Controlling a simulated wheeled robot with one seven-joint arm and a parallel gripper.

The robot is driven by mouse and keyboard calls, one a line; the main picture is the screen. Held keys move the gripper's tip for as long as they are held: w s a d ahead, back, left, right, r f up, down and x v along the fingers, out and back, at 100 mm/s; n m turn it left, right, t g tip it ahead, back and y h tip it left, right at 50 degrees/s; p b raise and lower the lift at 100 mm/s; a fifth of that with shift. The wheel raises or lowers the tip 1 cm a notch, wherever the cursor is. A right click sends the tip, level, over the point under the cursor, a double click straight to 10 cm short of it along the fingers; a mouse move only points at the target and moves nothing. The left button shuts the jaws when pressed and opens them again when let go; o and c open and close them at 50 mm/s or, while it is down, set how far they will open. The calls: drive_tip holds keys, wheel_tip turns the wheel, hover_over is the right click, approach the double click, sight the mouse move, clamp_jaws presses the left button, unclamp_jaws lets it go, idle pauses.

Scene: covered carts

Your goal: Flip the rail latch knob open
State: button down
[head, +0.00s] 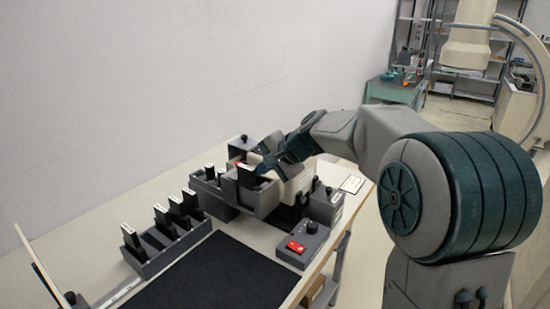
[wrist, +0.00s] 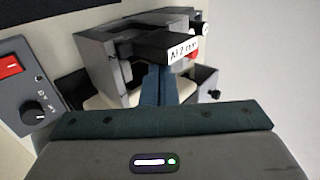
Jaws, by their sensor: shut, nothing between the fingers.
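My gripper (head: 262,168) is shut and empty, reaching down at the grey holder (head: 268,203) on the bench. In the wrist view its teal fingers (wrist: 160,86) are together, directly beneath a black block (wrist: 160,44) with a white label reading about "Al 2 mm". A small red part (wrist: 194,56) shows just right of the block; it also shows in the head view (head: 238,164), left of my gripper. I cannot tell whether this is the rail latch knob, or how the latch stands. My fingers and the block hide part of the holder.
A control box with a red switch (head: 297,246) and a black dial (wrist: 33,110) stands at the bench's front right. A grey rack (head: 150,262) of labelled black plates stands left. A dark mat (head: 220,275) lies clear in front. A wall is behind.

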drive_tip(key=shift+w+a+f+p, duration=0.1)
drive_tip(key=shift+w+a+p, duration=0.25)
drive_tip(key=shift+w+a, duration=0.45)
drive_tip(key=shift+w+a+p, duration=0.35)
drive_tip(key=shift+w+a, duration=0.2)
drive_tip(key=shift+a, duration=0.35)
drive_tip(key=shift+w+a+p, duration=0.35)
drive_tip(key=shift+w+a, duration=0.35)
drive_tip(key=shift+a, duration=0.25)
drive_tip(key=f+b+v, duration=0.1)
drive_tip(key=v, duration=0.5)
drive_tip(key=s+d+f+b+v, duration=0.1)
drive_tip(key=b+v, duration=0.1)
drive_tip(key=v, duration=0.5)
drive_tip(key=shift+d, duration=0.4)
drive_tip(key=shift+s, duration=0.1)
